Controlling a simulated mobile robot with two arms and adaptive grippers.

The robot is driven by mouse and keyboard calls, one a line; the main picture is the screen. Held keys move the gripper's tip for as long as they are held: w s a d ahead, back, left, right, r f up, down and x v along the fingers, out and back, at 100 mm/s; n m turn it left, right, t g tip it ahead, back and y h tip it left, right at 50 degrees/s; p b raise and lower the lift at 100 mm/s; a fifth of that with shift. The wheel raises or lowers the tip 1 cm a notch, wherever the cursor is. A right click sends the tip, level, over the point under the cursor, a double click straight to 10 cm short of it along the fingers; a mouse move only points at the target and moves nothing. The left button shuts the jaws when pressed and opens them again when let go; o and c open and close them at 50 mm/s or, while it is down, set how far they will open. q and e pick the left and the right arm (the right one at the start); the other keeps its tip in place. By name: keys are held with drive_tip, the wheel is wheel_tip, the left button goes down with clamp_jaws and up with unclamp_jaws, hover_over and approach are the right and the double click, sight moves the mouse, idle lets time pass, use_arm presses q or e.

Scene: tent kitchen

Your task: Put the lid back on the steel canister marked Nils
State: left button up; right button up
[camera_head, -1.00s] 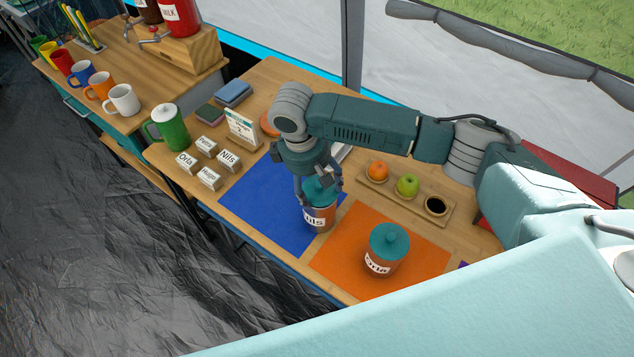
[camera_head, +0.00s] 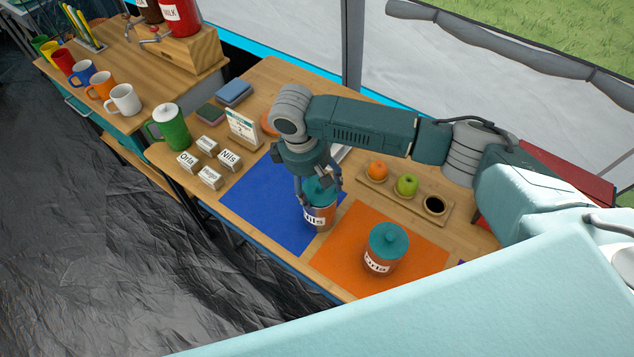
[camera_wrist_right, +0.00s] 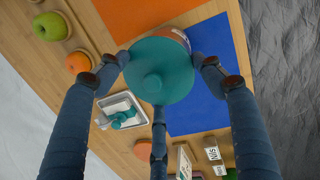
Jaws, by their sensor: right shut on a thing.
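The canister marked Nils (camera_head: 319,220), its label partly readable as "ils", stands upright on the blue mat (camera_head: 259,200) near its right corner. My right gripper (camera_head: 319,186) is directly above it, shut on a teal lid (camera_head: 318,190). In the right wrist view the round lid (camera_wrist_right: 160,70) with its knob sits between the fingers (camera_wrist_right: 160,75) and hides most of the canister; a bit of copper-coloured wall (camera_wrist_right: 178,36) shows past its edge. The lid is at the canister's top; whether it is fully seated I cannot tell. My left gripper is not in view.
A second lidded canister (camera_head: 380,262) stands on the orange mat (camera_head: 425,255).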

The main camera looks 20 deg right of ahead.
drive_tip(key=p, duration=0.3)
drive_tip(key=shift+f, duration=0.15)
idle(2.9)
drive_tip(key=o, duration=1.4)
drive_tip(key=shift+o, duration=0.3)
drive_tip(key=shift+o, duration=1.3)
drive_tip(key=shift+r+p, duration=3.5)
drive_tip(key=shift+p, duration=0.4)
